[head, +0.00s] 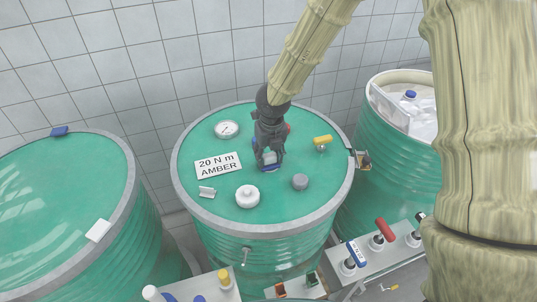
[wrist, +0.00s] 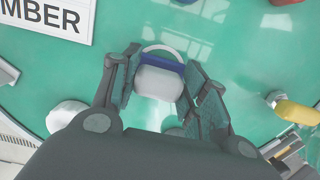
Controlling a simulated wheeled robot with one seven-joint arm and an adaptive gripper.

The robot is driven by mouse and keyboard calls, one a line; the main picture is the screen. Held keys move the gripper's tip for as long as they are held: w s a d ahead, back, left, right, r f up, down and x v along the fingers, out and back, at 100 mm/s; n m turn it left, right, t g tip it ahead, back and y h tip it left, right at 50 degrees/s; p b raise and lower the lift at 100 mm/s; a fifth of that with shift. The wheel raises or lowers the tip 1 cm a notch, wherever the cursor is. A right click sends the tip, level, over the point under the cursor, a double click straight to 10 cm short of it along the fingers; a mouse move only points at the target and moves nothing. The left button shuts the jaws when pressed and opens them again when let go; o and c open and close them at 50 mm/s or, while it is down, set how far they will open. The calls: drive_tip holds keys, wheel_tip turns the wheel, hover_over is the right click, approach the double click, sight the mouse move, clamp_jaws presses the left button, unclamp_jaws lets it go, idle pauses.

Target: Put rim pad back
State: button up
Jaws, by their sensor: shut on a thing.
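My gripper (head: 269,155) points down over the lid of the middle green drum (head: 225,200). In the wrist view its fingers (wrist: 160,78) are closed on both sides of a white rounded piece with a blue band (wrist: 158,83). A white ring shows just beyond this piece; I cannot tell whether the piece touches the lid. In the head view the fingers mostly hide the piece. A dark blue pad (head: 60,131) sits on the far rim of the left green drum (head: 60,190). A flat white pad (head: 98,230) lies on that drum's near right rim.
The middle lid carries a dial gauge (head: 227,129), a label plate (head: 218,165), a white cap (head: 248,196), a grey knob (head: 300,181) and a yellow-handled valve (head: 322,140). An open drum (head: 400,100) stands right. A tool shelf (head: 375,250) is in front.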

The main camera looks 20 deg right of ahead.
sight(271, 157)
drive_tip(key=o, duration=1.1)
drive_tip(key=shift+w+f, duration=0.1)
drive_tip(key=shift+w, duration=0.05)
drive_tip(key=shift+o, duration=0.2)
drive_tip(key=shift+r, duration=0.2)
wheel_tip(271, 157, up, 12)
drive_tip(key=s+b, duration=0.2)
